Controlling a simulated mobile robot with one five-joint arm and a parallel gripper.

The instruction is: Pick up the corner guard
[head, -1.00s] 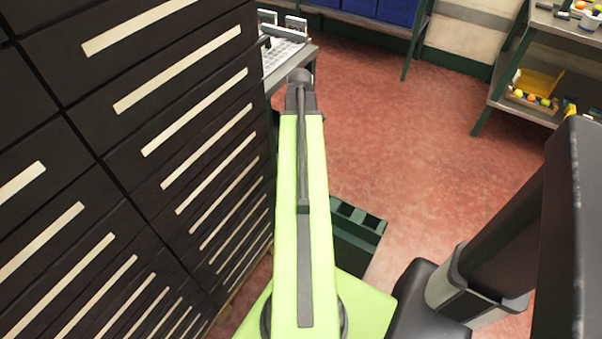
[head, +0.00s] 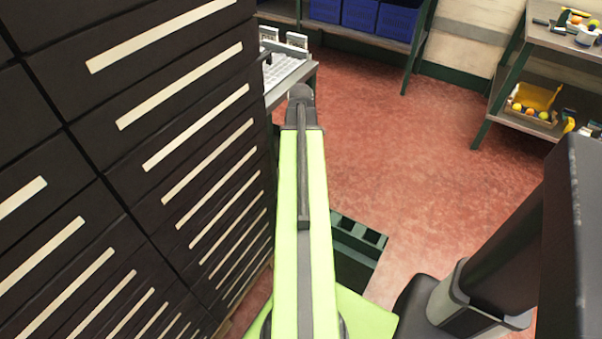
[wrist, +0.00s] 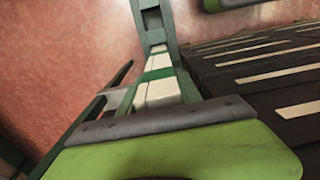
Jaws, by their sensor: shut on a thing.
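In the wrist view, a dark grey strip with small dark spots along it, which looks like the corner guard (wrist: 165,119), lies across the lower part of the picture. My lime-green gripper (wrist: 170,152) is right behind it at the bottom edge, shut on it. The fingertips and the strip's underside are hidden. In the head view my lime arm reaches forward with a dark end; the gripper and the strip do not show there.
A tall black drawer cabinet (head: 150,130) stands close on the left. A dark green compartmented crate (head: 357,250) is on the floor beside my base. Shelves with blue bins (head: 360,14) and an orange box (head: 533,100) are farther back. Red floor (head: 425,150) is clear ahead right.

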